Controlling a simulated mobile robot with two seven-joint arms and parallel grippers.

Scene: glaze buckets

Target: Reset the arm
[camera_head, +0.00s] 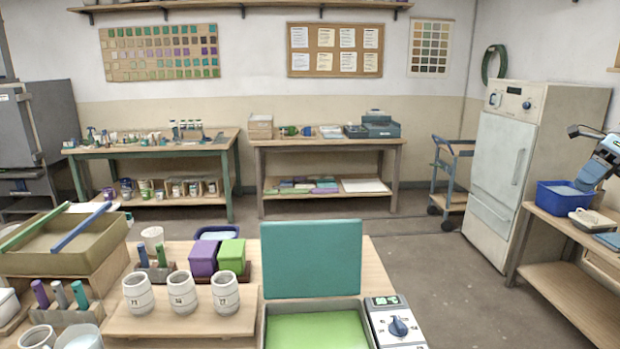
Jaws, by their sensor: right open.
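My right gripper (588,180) is at the far right edge of the head view, on a grey arm end with blue parts. It is open, and no object shows between its fingers. It is just over the right part of a blue bin (556,197) on the right-hand wooden bench (545,213). The fingertips are small, and I cannot tell whether they reach below the bin's rim. My left gripper is out of view.
In front, a wooden table holds white numbered jars (182,292), purple (203,258) and green (232,256) boxes, and an open teal-lidded case (311,258). A white cabinet (508,165) stands behind the bench. The floor (425,265) between table and bench is clear.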

